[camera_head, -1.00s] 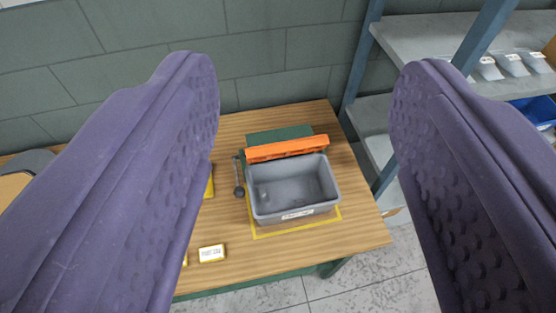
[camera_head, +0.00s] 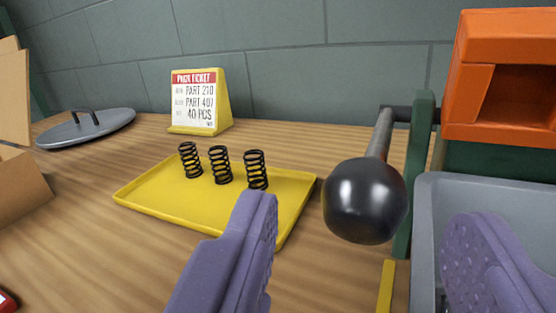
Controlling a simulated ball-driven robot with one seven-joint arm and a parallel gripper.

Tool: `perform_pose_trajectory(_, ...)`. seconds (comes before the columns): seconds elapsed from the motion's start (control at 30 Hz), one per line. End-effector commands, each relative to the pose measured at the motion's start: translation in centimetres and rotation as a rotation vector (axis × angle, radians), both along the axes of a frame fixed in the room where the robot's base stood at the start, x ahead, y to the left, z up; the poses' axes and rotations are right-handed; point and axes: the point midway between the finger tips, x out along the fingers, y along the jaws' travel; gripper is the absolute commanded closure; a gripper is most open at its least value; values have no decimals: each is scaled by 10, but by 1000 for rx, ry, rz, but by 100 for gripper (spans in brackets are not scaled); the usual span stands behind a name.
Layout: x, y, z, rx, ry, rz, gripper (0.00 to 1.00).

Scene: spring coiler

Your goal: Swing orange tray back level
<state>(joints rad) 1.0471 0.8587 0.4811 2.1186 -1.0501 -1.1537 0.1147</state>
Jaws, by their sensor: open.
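The orange tray (camera_head: 462,75) is at the upper right, cut off by the picture edge, above the grey bin (camera_head: 427,225). I cannot tell its exact tilt from this close. A lever with a black ball knob (camera_head: 366,200) reaches from the green frame (camera_head: 417,170) beside the tray towards me. My gripper (camera_head: 365,220) is open, with one purple finger left of the knob and the other to its right, over the bin. The knob appears between the fingers in the picture, ahead of them, and the fingers are not closed on it.
A yellow tray (camera_head: 175,212) with three black springs (camera_head: 221,165) lies left of the knob. Behind it stand a yellow pick ticket holder (camera_head: 215,103) and a grey lid (camera_head: 86,129). A cardboard box (camera_head: 18,185) is at the far left. Bare wood lies in front.

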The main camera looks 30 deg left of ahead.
Motion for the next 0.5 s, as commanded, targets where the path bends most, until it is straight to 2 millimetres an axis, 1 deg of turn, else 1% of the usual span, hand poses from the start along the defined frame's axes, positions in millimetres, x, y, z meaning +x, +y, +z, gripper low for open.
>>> perform_pose_trajectory(0.1, 22, 7, -2, -2, -1, 2, 41)
perform_pose_trajectory(0.2, 38, 11, -2, -2, -1, 1, 41)
perform_pose_trajectory(0.3, 50, 14, -2, -3, 0, 0, 41)
perform_pose_trajectory(0.4, 56, 16, -1, -3, 1, -1, 41)
perform_pose_trajectory(0.5, 58, 17, 0, -3, 2, -2, 41)
